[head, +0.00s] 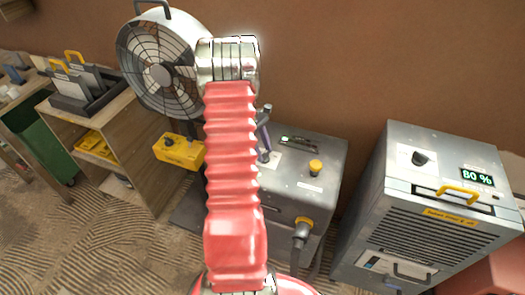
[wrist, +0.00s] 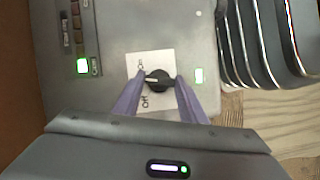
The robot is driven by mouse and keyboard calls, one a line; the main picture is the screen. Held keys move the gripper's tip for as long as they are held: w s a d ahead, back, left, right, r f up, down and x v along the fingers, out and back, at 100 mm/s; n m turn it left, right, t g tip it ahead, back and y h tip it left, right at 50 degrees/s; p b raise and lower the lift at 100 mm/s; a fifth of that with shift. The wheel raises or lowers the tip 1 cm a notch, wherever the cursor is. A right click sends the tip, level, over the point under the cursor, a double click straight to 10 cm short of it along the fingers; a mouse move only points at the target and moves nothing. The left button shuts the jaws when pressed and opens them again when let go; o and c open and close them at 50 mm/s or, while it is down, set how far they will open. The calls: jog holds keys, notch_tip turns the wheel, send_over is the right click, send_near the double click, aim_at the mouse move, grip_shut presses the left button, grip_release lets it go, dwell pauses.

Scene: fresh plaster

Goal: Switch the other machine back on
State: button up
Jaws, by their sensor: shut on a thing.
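The knob sits on a white ON/OFF label (wrist: 152,110). Its white pointer faces left, between the two words; I cannot tell the exact setting.
A second grey machine (head: 430,210) at right has a black knob, a yellow handle and a display reading 80 %. A round fan (head: 160,70) stands at left behind a yellow box (head: 180,151). A wooden shelf (head: 150,170) is further left. Bare floor shows at lower left.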

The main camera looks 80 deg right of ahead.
jog(key=m+y, duration=0.1)
jog(key=m, duration=0.2)
jog(key=m+t+y, duration=0.1)
jog(key=m, duration=0.2)
jog(key=shift+s+d, duration=0.1)
jog(key=shift+d, duration=0.1)
jog(key=shift+t, duration=0.3)
jog(key=o, duration=1.1)
jog(key=shift+c, duration=0.2)
jog(key=shift+r, duration=0.1)
jog(key=v, duration=1.3)
jog(key=shift+r, duration=0.2)
